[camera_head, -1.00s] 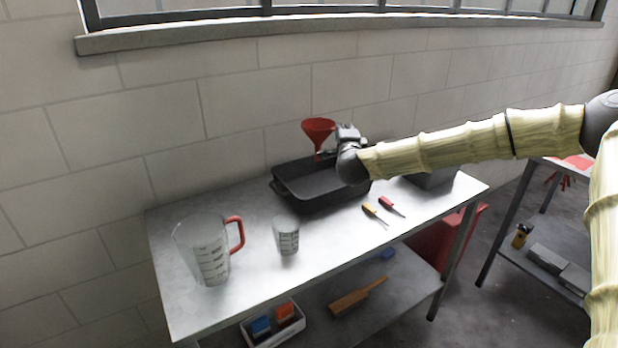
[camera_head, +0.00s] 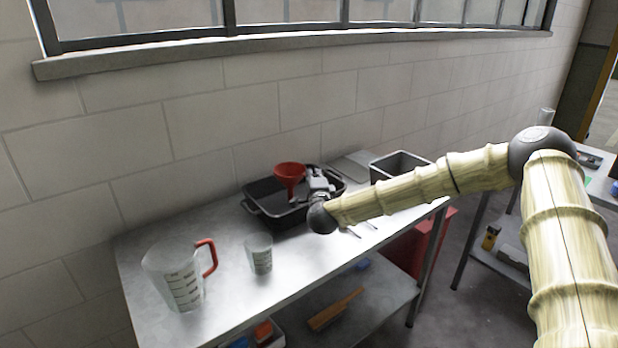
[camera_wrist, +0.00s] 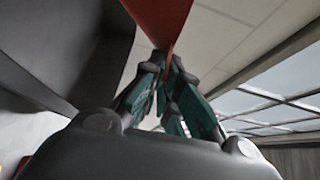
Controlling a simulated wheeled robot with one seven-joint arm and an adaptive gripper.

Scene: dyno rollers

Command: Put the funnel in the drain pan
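The red funnel (camera_head: 289,171) is upright, wide mouth up, over the black drain pan (camera_head: 252,207) on the metal table. My gripper (camera_head: 304,187) is shut on the funnel's narrow lower part from the right. In the wrist view the fingertips (camera_wrist: 166,62) close at the lower end of the red funnel (camera_wrist: 158,18). The dark pan (camera_wrist: 50,60) fills the upper left there. The spout's tip is hidden, so I cannot tell whether it touches the pan floor.
A large measuring jug (camera_head: 178,277) with a red handle and a small measuring cup (camera_head: 259,254) stand on the table's front left. A grey open bin (camera_head: 400,165) stands right of the pan. The wall is close behind.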

